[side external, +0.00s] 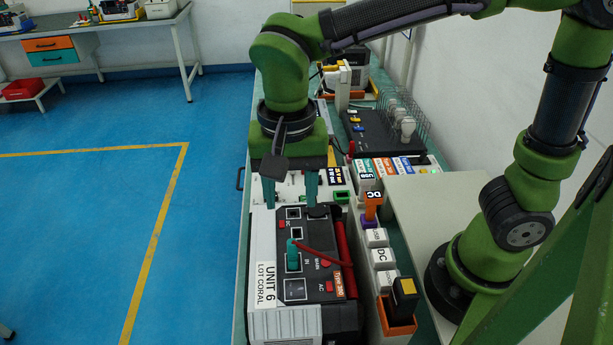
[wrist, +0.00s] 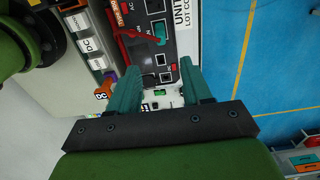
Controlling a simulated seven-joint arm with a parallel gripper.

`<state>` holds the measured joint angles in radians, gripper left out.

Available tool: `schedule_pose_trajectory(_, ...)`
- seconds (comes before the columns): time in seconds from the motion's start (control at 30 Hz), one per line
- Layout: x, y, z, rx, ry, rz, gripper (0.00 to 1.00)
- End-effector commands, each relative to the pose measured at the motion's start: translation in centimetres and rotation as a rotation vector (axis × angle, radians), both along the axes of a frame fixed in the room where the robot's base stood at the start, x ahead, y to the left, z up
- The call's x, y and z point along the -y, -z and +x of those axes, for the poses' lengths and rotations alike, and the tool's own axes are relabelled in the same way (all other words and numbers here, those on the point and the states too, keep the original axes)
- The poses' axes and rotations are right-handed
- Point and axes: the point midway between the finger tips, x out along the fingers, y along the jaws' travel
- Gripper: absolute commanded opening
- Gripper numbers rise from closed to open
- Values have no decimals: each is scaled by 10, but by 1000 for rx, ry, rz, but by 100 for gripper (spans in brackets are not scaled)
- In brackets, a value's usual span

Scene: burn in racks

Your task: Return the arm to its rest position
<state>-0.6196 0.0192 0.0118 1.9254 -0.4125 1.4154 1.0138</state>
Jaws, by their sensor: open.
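My gripper (side external: 291,190) is open, pointing down just past the far end of the unit marked UNIT 6 LOT CORAL (side external: 268,240). Its two teal fingers are apart with nothing between them. It also shows in the wrist view (wrist: 160,88), with the unit's black panel beyond the fingertips. A teal plug (side external: 293,256) with a red lead stands in the unit's panel. My arm is bent over the bench, its base at the right. Whether the fingertips touch anything is hard to tell.
A row of marked blocks, including a DC block (side external: 382,257), lies right of the unit. An orange holder (side external: 397,322) with a black and yellow piece stands at the near end. A black rack with wires (side external: 383,130) stands behind. The blue floor (side external: 100,220) at left is open.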

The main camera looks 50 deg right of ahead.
Motion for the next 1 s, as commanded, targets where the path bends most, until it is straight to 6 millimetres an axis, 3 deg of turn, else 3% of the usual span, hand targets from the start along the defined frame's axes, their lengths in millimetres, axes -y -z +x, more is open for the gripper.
schedule_pose_trajectory(0.1, -1, -16, 0, 3, -1, 1, 49)
schedule_pose_trajectory(0.23, -1, -24, 0, 1, -16, 0, 49)
schedule_pose_trajectory(0.47, 1, -14, -1, 45, -284, 47, 49)
schedule_pose_trajectory(0.73, 71, -21, -10, 313, -549, 138, 49)
schedule_pose_trajectory(0.9, 122, -25, -22, 522, -560, 99, 49)
schedule_pose_trajectory(1.0, 143, -28, -29, 598, -505, 70, 49)
